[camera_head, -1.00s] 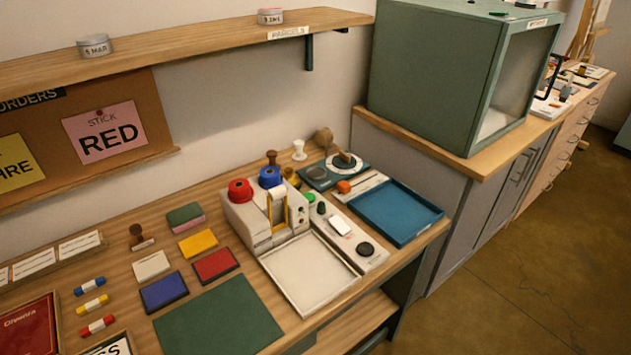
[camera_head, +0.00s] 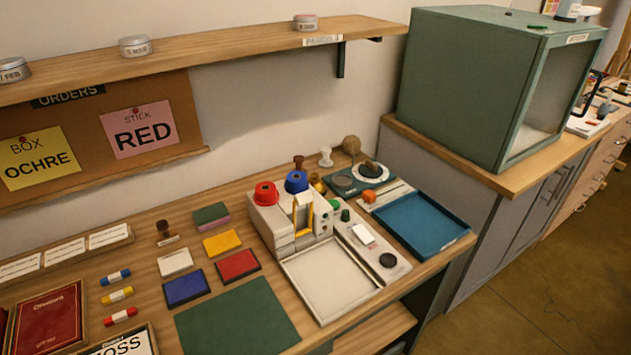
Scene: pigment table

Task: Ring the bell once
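I cannot make out a bell for certain. A small brass-coloured object (camera_head: 318,184), partly hidden behind the blue roll, may be the bell, but it is too small to tell. It stands at the back of the wooden table (camera_head: 232,188), beside the white machine (camera_head: 268,222) with the red roll (camera_head: 265,194) and blue roll (camera_head: 296,181) on top. Neither of my grippers shows in this view.
A white tray (camera_head: 330,282) lies before the machine. A blue tray (camera_head: 424,222) is at the table's right end, near a dial device (camera_head: 370,171). Coloured pads and a green mat (camera_head: 236,318) cover the middle. A shelf (camera_head: 220,52) overhangs the back; a green cabinet (camera_head: 460,90) stands right.

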